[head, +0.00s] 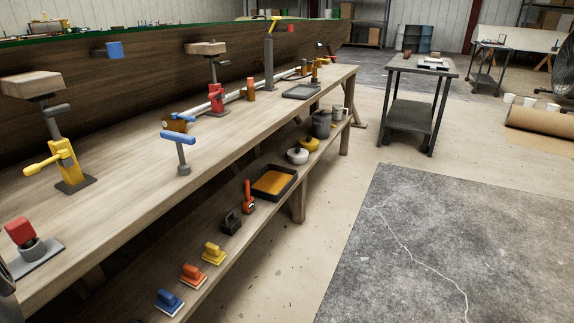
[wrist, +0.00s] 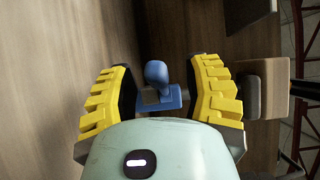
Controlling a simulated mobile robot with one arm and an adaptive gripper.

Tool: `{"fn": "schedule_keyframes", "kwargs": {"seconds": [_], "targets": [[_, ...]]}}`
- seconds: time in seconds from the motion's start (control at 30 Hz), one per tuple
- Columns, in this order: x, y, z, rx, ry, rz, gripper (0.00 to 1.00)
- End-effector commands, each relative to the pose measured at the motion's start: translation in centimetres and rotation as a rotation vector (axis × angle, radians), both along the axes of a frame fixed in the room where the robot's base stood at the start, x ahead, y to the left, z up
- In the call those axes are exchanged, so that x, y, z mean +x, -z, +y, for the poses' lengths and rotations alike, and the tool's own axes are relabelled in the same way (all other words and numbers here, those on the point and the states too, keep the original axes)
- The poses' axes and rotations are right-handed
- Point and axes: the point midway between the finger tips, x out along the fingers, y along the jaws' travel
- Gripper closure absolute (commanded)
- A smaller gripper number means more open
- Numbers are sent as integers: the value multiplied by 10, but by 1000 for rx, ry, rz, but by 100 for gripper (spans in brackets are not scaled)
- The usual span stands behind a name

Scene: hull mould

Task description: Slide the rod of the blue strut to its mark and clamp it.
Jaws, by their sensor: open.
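In the wrist view my gripper (wrist: 162,68) is open, with one yellow-padded finger on each side of a blue knob-ended handle. This handle sits on a blue block, the visible part of the blue strut (wrist: 172,98), with a grey piece beside it. The blue handle appears between or just beyond the fingertips, and I cannot tell whether either finger touches it. A wooden pad (wrist: 268,88) on a dark grey backing lies to the right. The rod and its mark cannot be made out.
In the head view the long bench (head: 120,215) carries a yellow strut (head: 66,162), a red strut (head: 216,97) and a blue-topped T-shaped piece (head: 179,139). The wooden hull wall (head: 150,75) runs behind. Tools fill the lower shelf.

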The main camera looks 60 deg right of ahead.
Motion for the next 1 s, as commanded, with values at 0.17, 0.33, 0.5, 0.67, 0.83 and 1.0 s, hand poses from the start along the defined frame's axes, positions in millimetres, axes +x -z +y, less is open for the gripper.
{"fn": "schedule_keyframes", "kwargs": {"seconds": [0.17,0.33,0.5,0.67,0.83,1.0], "targets": [[-1,0,0,1,-1,-1,51],[-9,0,-9,2,2,1,51],[-26,0,-25,3,5,0,51],[-42,0,-39,1,5,0,51],[-53,0,-49,1,4,1,51],[-56,0,-51,1,2,1,51]]}}
